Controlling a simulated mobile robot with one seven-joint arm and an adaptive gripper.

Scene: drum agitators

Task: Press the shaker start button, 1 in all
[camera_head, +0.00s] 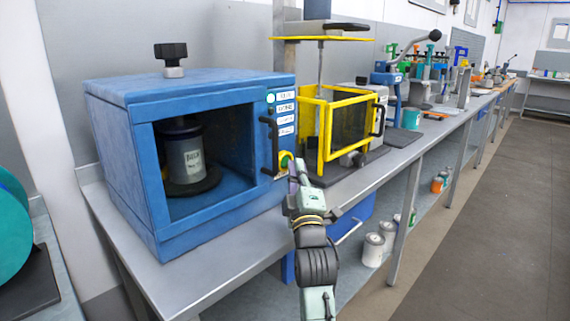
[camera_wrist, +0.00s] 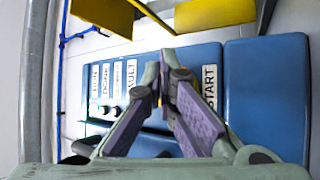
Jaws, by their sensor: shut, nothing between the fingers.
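The blue shaker (camera_head: 190,95) stands on the bench at the left in the head view, with a can (camera_head: 187,155) inside its open front. The start button (camera_head: 285,160), green on a yellow surround, is low on its right front panel, below the status labels. My gripper (camera_head: 296,168) is shut and empty, its tip close beside the button; I cannot tell whether they touch. In the wrist view my gripper's fingertips (camera_wrist: 167,68) meet in front of the blue panel (camera_wrist: 200,60), left of the START label (camera_wrist: 210,87). The fingers hide most of the button there.
A yellow-framed machine (camera_head: 345,120) stands right of the shaker, close to my gripper. A black door handle (camera_head: 270,145) sticks out left of the button. More equipment fills the bench behind. Cans (camera_head: 373,250) stand on the lower shelf. The floor at the right is clear. A green lamp (camera_head: 271,98) shows beside the top label.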

